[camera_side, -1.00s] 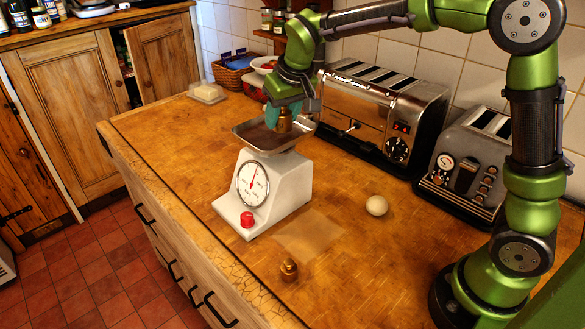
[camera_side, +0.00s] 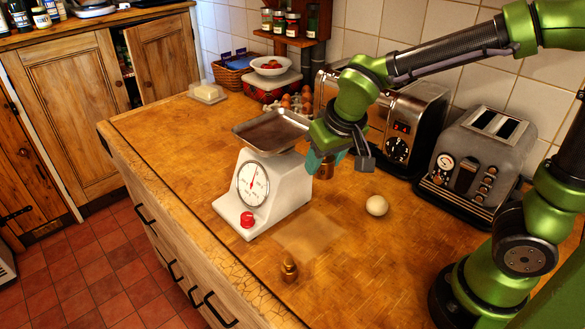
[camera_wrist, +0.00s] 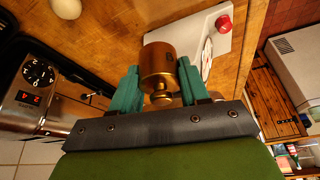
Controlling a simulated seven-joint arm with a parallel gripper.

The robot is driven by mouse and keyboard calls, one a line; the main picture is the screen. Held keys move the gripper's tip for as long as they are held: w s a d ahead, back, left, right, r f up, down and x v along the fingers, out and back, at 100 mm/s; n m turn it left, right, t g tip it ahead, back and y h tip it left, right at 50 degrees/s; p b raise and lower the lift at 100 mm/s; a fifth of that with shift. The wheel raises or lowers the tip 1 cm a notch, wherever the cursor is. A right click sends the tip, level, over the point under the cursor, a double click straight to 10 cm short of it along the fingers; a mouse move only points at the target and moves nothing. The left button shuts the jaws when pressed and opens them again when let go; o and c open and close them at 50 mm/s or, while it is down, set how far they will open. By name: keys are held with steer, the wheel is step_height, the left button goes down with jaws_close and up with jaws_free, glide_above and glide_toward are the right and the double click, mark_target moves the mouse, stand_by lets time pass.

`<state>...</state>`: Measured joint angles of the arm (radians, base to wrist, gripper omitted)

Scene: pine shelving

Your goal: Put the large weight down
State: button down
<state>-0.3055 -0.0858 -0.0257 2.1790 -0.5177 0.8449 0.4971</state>
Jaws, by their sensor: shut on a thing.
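My gripper (camera_side: 322,160) is shut on the large brass weight (camera_side: 326,172), just right of the scale and above the counter. In the wrist view the large weight (camera_wrist: 158,65) sits between the two teal fingers (camera_wrist: 160,84). The white kitchen scale (camera_side: 292,194) has a round dial and a red knob, and its metal pan (camera_side: 272,131) is empty. A smaller brass weight (camera_side: 289,269) stands on the counter near the front edge. A pale, see-through square (camera_side: 309,233) lies on the counter between the scale and the smaller weight.
An egg (camera_side: 376,205) lies on the counter right of the pale square. A butter dish (camera_side: 207,92) is at the far end. The counter right of the smaller weight is clear.

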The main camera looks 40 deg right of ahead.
steer(key=s+f+m+g, duration=0.2)
steer(key=f+m, duration=0.2)
steer(key=m, duration=0.4)
steer(key=s+f+m+g+h, duration=0.1)
steer(key=f+m+g, duration=0.2)
steer(key=m, duration=0.6)
steer(key=s+a+f+m+g, duration=0.1)
steer(key=s+f+m+g, duration=0.1)
steer(key=f+m, duration=0.3)
steer(key=shift+s+m+g, duration=0.2)
steer(key=shift+m+g, duration=0.1)
steer(key=shift+m, duration=0.7)
steer(key=shift+s+m+g, duration=0.15)
steer(key=shift+m+g, duration=0.15)
steer(key=shift+m, duration=0.7)
steer(key=shift+a+f, duration=0.1)
steer(key=shift+f, duration=2.5)
steer(key=shift+f, duration=0.15)
steer(key=c, duration=0.6)
jaws_free()
steer(key=shift+o, duration=0.2)
